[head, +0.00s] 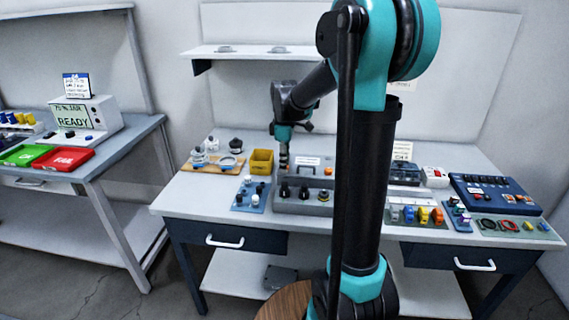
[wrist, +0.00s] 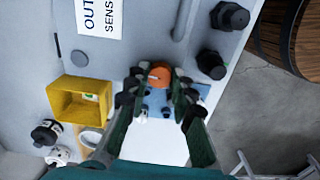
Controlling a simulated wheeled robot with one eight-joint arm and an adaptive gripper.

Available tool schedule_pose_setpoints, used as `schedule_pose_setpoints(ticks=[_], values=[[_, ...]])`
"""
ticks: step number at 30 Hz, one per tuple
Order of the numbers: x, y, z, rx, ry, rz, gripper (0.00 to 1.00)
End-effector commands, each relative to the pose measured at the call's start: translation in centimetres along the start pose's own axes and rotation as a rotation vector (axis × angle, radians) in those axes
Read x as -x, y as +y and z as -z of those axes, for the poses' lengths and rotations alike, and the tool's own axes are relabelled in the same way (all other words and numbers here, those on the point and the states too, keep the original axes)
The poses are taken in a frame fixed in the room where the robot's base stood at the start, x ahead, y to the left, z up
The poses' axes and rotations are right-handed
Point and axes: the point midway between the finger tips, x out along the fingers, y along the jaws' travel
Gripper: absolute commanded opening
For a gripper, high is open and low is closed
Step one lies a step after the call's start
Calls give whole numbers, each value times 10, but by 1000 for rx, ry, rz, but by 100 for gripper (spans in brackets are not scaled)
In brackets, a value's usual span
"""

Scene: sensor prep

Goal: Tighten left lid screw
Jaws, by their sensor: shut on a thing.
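The left lid screw (wrist: 160,74) shows in the wrist view as a round orange head with a pale slot, at the edge of the grey box (wrist: 215,38). My gripper (wrist: 157,92) is shut on it, one dark finger on each side. Its lower part is hidden. In the head view my gripper (head: 284,160) points down at the left end of the grey box (head: 305,208). Another orange screw (head: 328,171) sits at the right of the box top, clear of the gripper. The box top carries a label (wrist: 98,17) and a handle.
Black knobs (wrist: 211,64) stand along the box front, close to my gripper. A yellow bin (head: 262,162) and a blue tray (head: 250,196) of small parts lie to the left. A wooden board (head: 203,167) with fittings is farther left. My arm hides part of the table.

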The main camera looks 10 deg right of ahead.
Motion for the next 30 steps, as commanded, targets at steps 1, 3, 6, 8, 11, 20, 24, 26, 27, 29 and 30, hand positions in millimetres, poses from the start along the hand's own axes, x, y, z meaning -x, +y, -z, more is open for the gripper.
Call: schedule_pose_setpoints(ticks=[1, 3, 6, 8, 11, 20, 24, 26, 27, 29, 30], values=[[0, 0, 0, -19, 0, 0, 0], [0, 0, 0, -56, -1, 0, 0], [0, 0, 0, -124, -1, 0, 0], [0, 0, 0, -173, -1, 0, 0], [0, 0, 0, -263, -1, 0, 0], [0, 0, 0, -549, -1, 0, 0], [0, 0, 0, -683, -1, 0, 0], [0, 0, 0, -739, -1, 0, 0], [0, 0, 0, -778, -1, 0, 0], [0, 0, 0, -834, -1, 0, 0], [0, 0, 0, -872, -1, 0, 0]])
